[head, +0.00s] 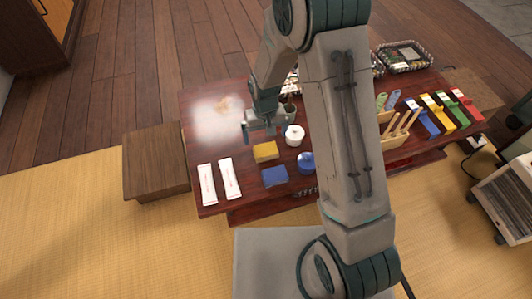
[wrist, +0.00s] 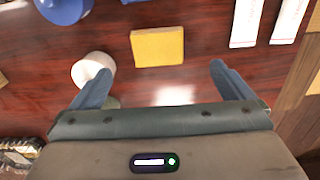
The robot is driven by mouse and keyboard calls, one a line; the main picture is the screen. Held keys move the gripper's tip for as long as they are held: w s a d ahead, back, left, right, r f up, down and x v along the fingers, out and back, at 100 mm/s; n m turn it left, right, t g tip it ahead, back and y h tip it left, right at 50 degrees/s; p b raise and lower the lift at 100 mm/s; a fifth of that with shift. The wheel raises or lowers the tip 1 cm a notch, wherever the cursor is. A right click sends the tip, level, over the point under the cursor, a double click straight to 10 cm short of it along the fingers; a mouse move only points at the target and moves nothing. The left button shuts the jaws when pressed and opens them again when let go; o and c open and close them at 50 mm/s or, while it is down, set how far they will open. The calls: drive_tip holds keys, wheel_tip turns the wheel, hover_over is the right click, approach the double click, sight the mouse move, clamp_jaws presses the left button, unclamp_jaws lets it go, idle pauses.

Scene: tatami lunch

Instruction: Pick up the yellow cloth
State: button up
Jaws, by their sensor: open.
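The yellow cloth (head: 265,151) lies folded in a flat rectangle on the dark red wooden table (head: 190,105). In the wrist view the yellow cloth (wrist: 157,47) is near the top middle, ahead of the space between my fingers. My gripper (head: 258,127) is above the table, on the far side of the cloth in the head view. In the wrist view my gripper (wrist: 155,80) is open and empty, with its two fingers wide apart. The cloth is not between the fingertips.
A white round container (head: 294,135) stands close to the cloth, beside one finger in the wrist view. A blue cloth (head: 275,175), a blue round object (head: 306,162) and two white packets (head: 218,182) are nearby. A wooden stool (head: 155,160) stands left of the table.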

sight(266, 150)
drive_tip(key=f+b, duration=0.2)
drive_tip(key=f, duration=0.3)
drive_tip(key=f+b, duration=0.2)
drive_tip(key=f, duration=0.3)
drive_tip(key=shift+w+d, duration=0.15)
drive_tip(key=shift+w, duration=0.05)
drive_tip(key=shift+r, duration=0.1)
drive_tip(key=c, duration=1)
